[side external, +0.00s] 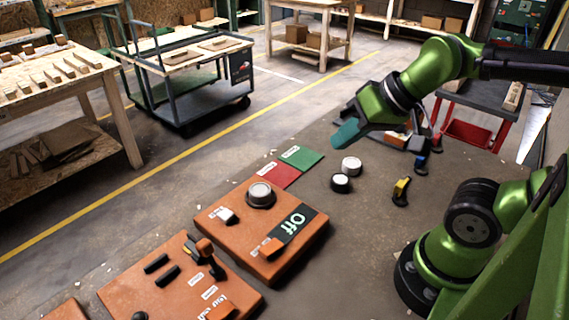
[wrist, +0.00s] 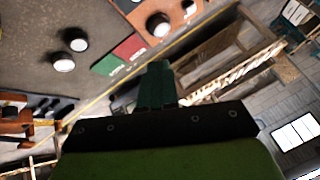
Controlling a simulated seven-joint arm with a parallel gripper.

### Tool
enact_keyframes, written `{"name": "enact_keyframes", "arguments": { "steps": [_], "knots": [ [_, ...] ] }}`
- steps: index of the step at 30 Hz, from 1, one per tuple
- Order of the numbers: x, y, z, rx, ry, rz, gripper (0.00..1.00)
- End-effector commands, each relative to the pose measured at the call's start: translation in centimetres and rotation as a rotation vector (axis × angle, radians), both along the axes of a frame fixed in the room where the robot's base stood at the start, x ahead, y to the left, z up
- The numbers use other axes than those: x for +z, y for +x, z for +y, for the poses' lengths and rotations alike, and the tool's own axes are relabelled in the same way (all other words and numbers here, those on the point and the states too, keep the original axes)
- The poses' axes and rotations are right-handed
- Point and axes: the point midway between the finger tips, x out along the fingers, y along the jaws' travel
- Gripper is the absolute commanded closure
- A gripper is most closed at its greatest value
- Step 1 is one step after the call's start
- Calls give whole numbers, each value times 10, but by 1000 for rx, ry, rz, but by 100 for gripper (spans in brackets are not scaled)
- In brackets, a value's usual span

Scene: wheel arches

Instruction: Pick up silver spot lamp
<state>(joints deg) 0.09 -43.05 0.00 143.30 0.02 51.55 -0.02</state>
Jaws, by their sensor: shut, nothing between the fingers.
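A small round silver lamp with a pale top (side external: 351,165) stands on the grey-brown table, right of a green square. Close beside it is a similar round lamp with a black body and white top (side external: 340,183). In the wrist view the silver lamp (wrist: 63,61) and the black one (wrist: 75,38) are at the upper left, apart from my fingers. My gripper (side external: 345,138) has teal fingers that are shut and empty, raised above the table behind the lamps. The fingers also show in the wrist view (wrist: 155,82).
A green square (side external: 302,157) and a red square (side external: 278,175) lie left of the lamps. A yellow-and-black object (side external: 401,192) lies to the right. Bare table surrounds the lamps.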

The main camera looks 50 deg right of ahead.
Motion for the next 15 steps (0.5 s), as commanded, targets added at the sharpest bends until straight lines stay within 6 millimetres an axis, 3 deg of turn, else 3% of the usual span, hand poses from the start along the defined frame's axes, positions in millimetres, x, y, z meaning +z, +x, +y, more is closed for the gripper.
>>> {"name": "enact_keyframes", "arguments": {
  "steps": [4,15],
  "knots": [
    [0,0,0,1,0,1,97],
    [0,0,0,1,0,1,40]
  ]
}}
